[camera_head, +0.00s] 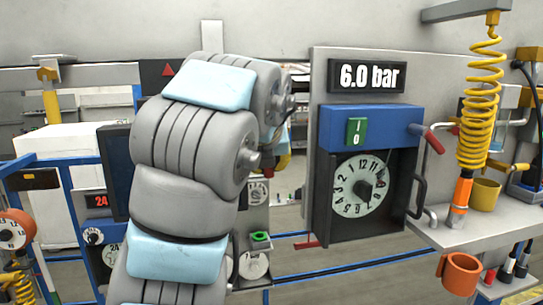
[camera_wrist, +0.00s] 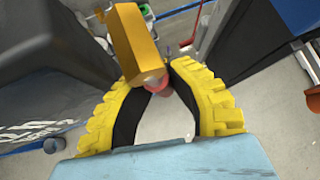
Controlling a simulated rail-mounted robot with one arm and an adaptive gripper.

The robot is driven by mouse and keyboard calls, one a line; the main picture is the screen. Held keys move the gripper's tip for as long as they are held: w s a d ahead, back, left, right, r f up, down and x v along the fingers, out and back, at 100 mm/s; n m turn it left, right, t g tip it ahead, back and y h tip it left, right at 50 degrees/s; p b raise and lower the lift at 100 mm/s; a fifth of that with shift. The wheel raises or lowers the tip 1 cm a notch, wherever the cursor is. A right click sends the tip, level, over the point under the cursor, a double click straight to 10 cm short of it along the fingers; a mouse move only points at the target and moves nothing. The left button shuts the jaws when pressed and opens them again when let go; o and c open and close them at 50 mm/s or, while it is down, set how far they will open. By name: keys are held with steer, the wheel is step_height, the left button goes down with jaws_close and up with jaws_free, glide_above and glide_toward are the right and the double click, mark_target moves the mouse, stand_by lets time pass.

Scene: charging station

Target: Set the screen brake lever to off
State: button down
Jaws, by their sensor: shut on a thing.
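My gripper (camera_wrist: 158,80) has yellow, ridged fingers that close at their tips around a small red, rounded piece (camera_wrist: 154,84). This piece looks like the knob of a lever, at the end of an orange-yellow block (camera_wrist: 136,42) with a pale end face. The fingers hide much of it, and I cannot tell the lever's setting. In the head view my grey and light-blue arm hides most of the gripper. A dark screen panel (camera_head: 115,172) stands just left of my arm.
A 6.0 bar display (camera_head: 367,76) tops a blue-headed dial box (camera_head: 366,125) to the right, with a red-gripped handle (camera_head: 432,140) at its side. A yellow coiled hose (camera_head: 478,110) hangs over the right shelf (camera_head: 490,225). Dark walls flank the gripper closely in the wrist view.

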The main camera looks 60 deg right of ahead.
steer(key=shift+w+f, duration=0.1)
steer(key=shift+w, duration=0.05)
steer(key=c, duration=1)
jaws_free()
steer(key=shift+a, duration=0.1)
steer(key=shift+o, duration=0.2)
steer(key=shift+s+b, duration=0.2)
steer(key=shift+b, duration=0.25)
